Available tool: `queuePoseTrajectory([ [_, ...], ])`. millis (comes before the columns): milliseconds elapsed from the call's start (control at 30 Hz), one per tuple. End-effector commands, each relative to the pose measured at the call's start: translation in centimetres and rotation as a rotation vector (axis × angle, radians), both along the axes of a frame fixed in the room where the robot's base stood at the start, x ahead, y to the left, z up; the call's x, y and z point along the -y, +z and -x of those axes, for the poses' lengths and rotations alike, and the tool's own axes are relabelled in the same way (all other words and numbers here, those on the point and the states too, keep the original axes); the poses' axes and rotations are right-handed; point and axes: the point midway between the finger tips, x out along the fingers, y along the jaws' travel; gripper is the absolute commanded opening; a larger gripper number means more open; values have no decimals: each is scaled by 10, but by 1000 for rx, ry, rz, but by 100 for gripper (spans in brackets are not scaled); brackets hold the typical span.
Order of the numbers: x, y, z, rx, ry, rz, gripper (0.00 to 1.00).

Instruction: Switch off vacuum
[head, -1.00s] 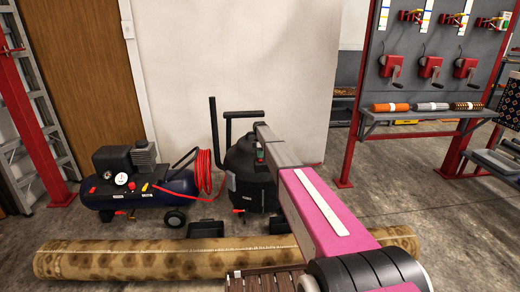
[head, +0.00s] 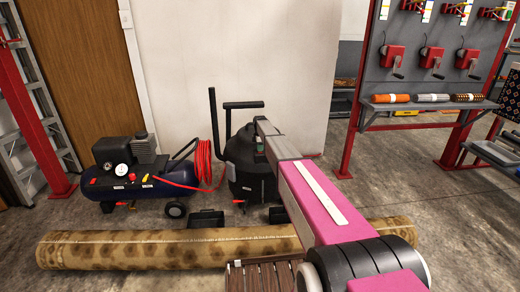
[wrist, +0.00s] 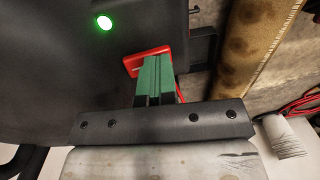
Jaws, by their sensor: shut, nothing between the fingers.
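The vacuum (head: 240,165) is a dark drum with a black handle, standing by the pale wall in the head view. In the wrist view its dark body (wrist: 60,70) fills the left side, with a lit green lamp (wrist: 104,22). A red switch-like part (wrist: 148,58) sits on the body, partly hidden behind my fingers. My gripper (wrist: 154,62) is shut, its green fingers together, and their tips overlap the red part. I cannot tell whether they touch it. In the head view my arm reaches to the vacuum's upper right side.
A blue compressor (head: 130,190) with a red hose (head: 205,165) stands left of the vacuum. A rolled rug (head: 150,250) lies across the floor in front. A red-framed tool board (head: 440,60) with a shelf stands at the right. Bare floor lies between the vacuum and the board.

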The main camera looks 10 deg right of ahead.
Motion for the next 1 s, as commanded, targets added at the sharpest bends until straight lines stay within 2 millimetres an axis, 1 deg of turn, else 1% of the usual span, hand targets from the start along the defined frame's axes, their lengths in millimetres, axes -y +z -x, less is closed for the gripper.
queuePoseTrajectory([
  [33, 0, -5, 0, -5, 0, 0, 0],
  [167, 0, -5, -3, -5, 0, 0, 0],
  [467, 0, -3, -17, 0, 0, 0, 0],
  [800, 0, -1, -17, -1, 0, 0, 0],
  [900, -1, 3, -16, -1, 0, 0, 0],
  [1000, -5, 14, -15, -1, 0, 0, 0],
])
